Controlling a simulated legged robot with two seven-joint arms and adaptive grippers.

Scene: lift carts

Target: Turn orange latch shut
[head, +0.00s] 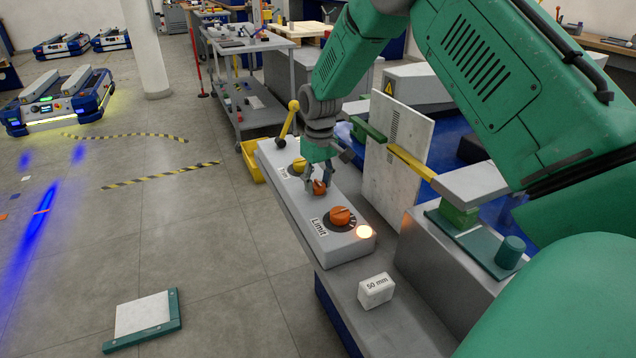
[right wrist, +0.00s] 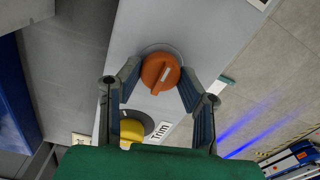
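The orange latch (head: 319,187) is a round turn-piece on the top of a grey control box (head: 283,199), between the "Trim" and "Limit" dials. In the right wrist view the latch (right wrist: 160,73) shows a raised grip bar with a pale mark, slanted on the picture. My right gripper (head: 319,184) is over it from above, fingers spread on either side of it. In the right wrist view the fingertips (right wrist: 160,74) are close to the latch's edges; I cannot tell whether they touch. My left gripper is not in view.
The orange "Limit" dial (head: 341,215) and a lit lamp (head: 364,232) are nearer on the box. The yellow "Trim" dial (head: 299,164) and a yellow-knobbed lever (head: 293,107) are farther. A "50 mm" block (head: 376,290) stands on the bench beside an upright pale panel (head: 396,150).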

